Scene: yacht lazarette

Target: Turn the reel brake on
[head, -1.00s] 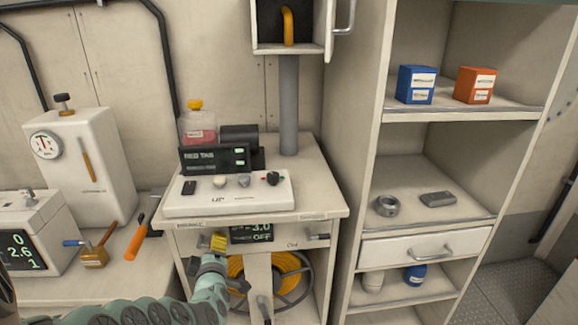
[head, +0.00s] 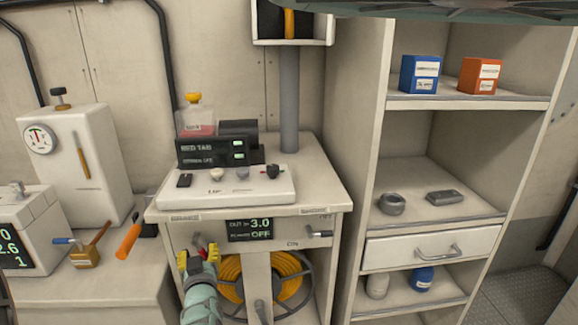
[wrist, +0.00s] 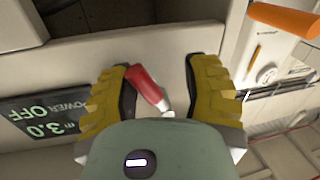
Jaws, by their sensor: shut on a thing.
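My gripper (head: 198,256) is at the upper left of the reel cabinet's front. In the wrist view, its yellow fingers (wrist: 161,68) are on either side of a short red-handled lever (wrist: 147,87) and shut on it. The red handle lies against the left finger and tilts. The reel (head: 268,279), wound with yellow hose or cable, is in the open bay below, partly hidden by my gripper. A display (head: 250,229) on the cabinet front reads 3.0 and OFF. I cannot read a brake label.
A second small lever (head: 319,234) is right of the display. A control box (head: 227,196) with knobs stands on the cabinet top. A shelf unit (head: 452,227) stands to the right.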

